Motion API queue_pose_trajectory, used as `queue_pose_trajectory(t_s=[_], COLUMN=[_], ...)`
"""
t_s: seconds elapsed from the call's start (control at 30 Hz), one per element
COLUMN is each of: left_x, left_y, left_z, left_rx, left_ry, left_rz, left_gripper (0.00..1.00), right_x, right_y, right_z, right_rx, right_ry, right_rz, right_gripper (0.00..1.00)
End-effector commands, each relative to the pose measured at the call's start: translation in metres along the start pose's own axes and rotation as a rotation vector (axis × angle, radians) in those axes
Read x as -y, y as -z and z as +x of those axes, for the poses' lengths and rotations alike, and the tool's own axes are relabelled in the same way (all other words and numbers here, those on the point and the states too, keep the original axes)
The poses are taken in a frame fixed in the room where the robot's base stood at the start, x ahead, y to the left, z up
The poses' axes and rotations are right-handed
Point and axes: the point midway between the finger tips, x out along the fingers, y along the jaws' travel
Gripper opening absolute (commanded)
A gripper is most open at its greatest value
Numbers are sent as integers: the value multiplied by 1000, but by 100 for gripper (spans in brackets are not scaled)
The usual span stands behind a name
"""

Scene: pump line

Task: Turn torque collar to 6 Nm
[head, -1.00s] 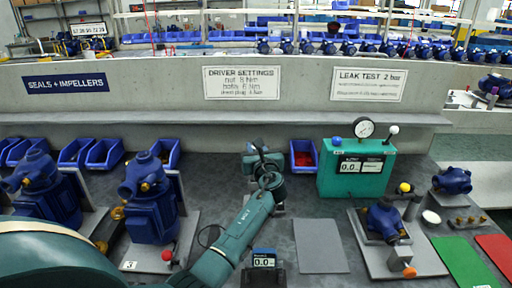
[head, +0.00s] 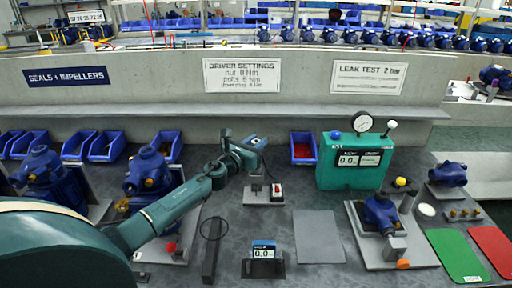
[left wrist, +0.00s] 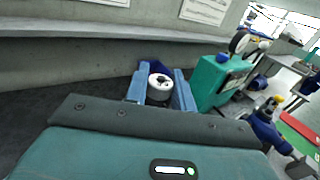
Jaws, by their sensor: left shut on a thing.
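My left gripper (head: 252,144) is raised over the far middle of the bench. In the left wrist view its two blue fingers (left wrist: 160,92) are shut on a round white piece with a dark centre (left wrist: 160,82), which looks like the torque driver's collar end. Its scale marks are too small to read. In the head view the held thing is mostly hidden by the fingers. Below stands a small grey stand (head: 258,199) with a red-and-white block (head: 277,191). A display unit (head: 263,251) at the front reads about 0.0. My right gripper is out of view.
A teal gauge box (head: 352,165) stands right of the arm, near a blue bin (head: 303,148). Blue pumps (head: 42,170) stand at left and another (head: 381,213) at right. A grey mat (head: 319,237) lies bare. The driver settings sign (head: 241,75) hangs behind.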

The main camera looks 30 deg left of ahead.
Motion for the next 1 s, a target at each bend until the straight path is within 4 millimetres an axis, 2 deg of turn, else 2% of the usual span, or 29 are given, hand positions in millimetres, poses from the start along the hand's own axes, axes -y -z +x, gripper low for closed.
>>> queue_pose_trajectory(t_s=[0.03,0.4,0.97,1.0], left_x=[-2,0,1,1], left_y=[6,2,0,0], left_z=[0,0,0,0], left_rx=[1,2,2,2], left_ry=[31,197,226,226], left_rz=[4,0,0,0], left_gripper=[2,2,2,26], right_x=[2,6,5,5], right_y=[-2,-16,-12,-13], right_z=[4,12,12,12], right_rx=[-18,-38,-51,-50], right_ry=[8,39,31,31], right_rz=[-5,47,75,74], right_gripper=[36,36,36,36])
